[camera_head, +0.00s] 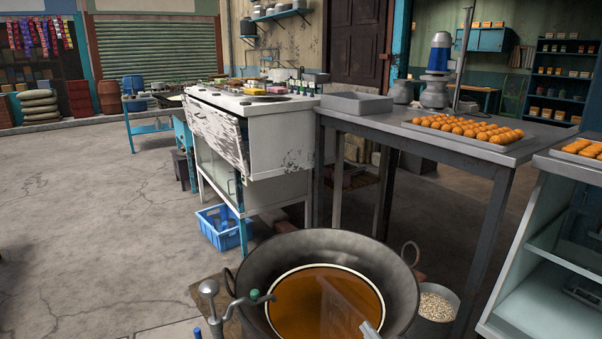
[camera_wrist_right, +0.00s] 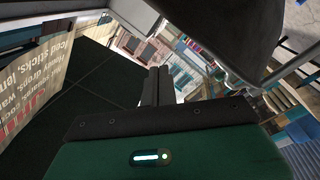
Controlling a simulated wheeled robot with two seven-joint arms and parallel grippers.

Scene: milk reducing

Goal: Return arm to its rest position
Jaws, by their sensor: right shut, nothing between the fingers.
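My right gripper (camera_wrist_right: 156,84) shows in the right wrist view, its two dark fingers together with nothing between them. The wrist view is tilted, with a dark surface and a printed panel (camera_wrist_right: 30,85) at its left. In the head view a small pale grey tip (camera_head: 369,330) shows at the bottom edge, over the wide dark pan (camera_head: 258,262); I cannot tell whether it is part of my right gripper. The pan holds orange-brown liquid (camera_head: 300,309). My left gripper is not in view.
A metal table (camera_head: 395,125) with a tray of orange sweets (camera_head: 470,130) stands behind the pan. A pipe with a green knob (camera_head: 254,294) is at the pan's left. A pot of pale pieces (camera_head: 435,305) stands at its right. The floor at left is clear.

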